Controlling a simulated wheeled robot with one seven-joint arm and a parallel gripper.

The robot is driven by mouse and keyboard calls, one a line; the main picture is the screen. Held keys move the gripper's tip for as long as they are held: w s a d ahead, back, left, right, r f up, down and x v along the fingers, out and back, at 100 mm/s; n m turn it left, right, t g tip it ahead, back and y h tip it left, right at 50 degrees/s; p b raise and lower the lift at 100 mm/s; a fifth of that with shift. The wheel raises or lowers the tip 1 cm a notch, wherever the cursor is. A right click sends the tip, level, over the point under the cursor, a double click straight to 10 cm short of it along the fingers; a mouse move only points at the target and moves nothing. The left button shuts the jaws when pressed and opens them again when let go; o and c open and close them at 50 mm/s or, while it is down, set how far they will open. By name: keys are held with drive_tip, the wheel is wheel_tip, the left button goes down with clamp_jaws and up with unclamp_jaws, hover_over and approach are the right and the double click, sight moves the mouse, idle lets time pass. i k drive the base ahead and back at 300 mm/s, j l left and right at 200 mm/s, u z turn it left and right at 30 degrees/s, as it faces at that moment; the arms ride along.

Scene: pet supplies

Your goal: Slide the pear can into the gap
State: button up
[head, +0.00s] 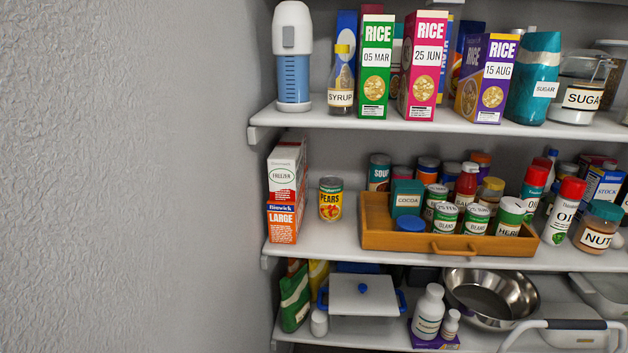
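The pear can (330,199), with a yellow and red label reading PEARS, stands upright near the left of the middle shelf (325,240). Bare shelf separates it from the stacked freezer-bag boxes (284,192) on its left. A soup can (379,172) stands farther back, behind the tray's left end. Open shelf shows behind the pear can toward the soup can. Which space is the gap is not marked. My gripper is not in view.
The tray holds a cocoa box (407,197), bean cans and several jars. Oil bottles (563,212) and a nut jar (597,228) stand right of it. The upper shelf (385,122) overhangs. A textured wall (130,180) closes the left side. A steel bowl (490,297) sits below.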

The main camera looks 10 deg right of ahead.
sight(331, 187)
drive_tip(key=i+l+u, duration=0.1)
drive_tip(key=i, duration=0.75)
